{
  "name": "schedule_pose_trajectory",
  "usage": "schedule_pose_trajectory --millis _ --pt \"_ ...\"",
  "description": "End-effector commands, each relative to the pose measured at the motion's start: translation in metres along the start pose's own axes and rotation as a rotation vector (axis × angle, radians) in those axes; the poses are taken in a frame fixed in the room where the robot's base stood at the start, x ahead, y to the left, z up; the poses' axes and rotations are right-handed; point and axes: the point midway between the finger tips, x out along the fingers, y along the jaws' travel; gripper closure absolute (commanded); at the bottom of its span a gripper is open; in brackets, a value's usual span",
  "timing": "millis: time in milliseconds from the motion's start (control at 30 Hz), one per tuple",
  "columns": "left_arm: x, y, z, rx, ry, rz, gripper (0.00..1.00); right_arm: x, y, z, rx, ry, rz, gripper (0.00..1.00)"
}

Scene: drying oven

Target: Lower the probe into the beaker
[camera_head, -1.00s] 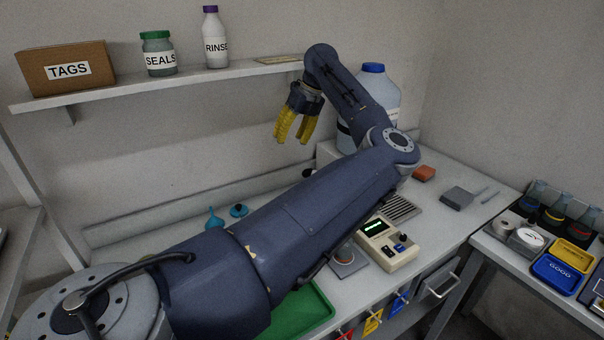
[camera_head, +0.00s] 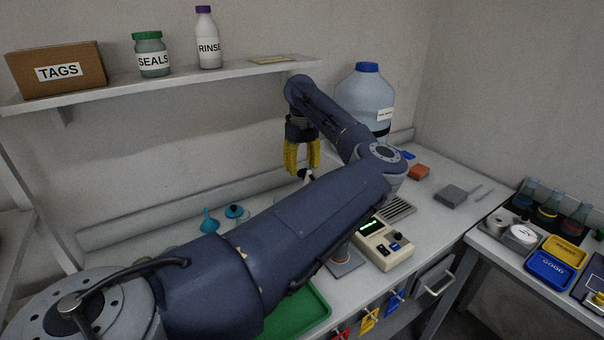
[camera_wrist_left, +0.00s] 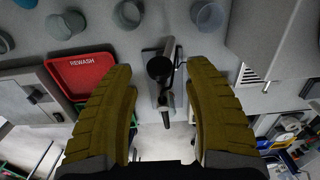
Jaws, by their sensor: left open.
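My left gripper (camera_head: 302,172) hangs fingers down over the back of the bench. In the left wrist view its yellow fingers (camera_wrist_left: 160,115) are spread with a gap between them. A dark upright piece with a round black top (camera_wrist_left: 159,68), apparently the probe in its stand, shows between and beyond the fingers, not gripped. In the head view a small black-and-white part (camera_head: 306,174) shows at the fingertips. Several round cups or beakers, one here (camera_wrist_left: 207,15), stand beyond it in the wrist view; I cannot tell which is the task's beaker. My right gripper is not in view.
A meter with a lit display (camera_head: 384,244) stands at the front, right of my forearm. A large blue-capped jug (camera_head: 365,98) is behind the arm. A shelf (camera_head: 200,83) runs along the wall. A red REWASH tray (camera_wrist_left: 85,73) shows in the wrist view. My arm hides the bench's middle.

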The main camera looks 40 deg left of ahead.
Motion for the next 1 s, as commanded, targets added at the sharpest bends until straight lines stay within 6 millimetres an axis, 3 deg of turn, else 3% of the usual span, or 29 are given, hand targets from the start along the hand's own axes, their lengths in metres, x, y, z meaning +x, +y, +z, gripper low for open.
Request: schedule_pose_trajectory --millis 300,700,1000 --pt "0.026 0.000 0.000 -0.001 -0.001 0.001 0.48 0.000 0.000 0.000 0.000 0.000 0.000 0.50" --pt "0.029 0.000 0.000 -0.001 -0.001 0.001 0.46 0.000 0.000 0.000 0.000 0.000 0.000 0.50" --pt "0.029 0.000 0.000 -0.001 -0.001 0.001 0.81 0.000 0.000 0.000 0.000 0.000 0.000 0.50"
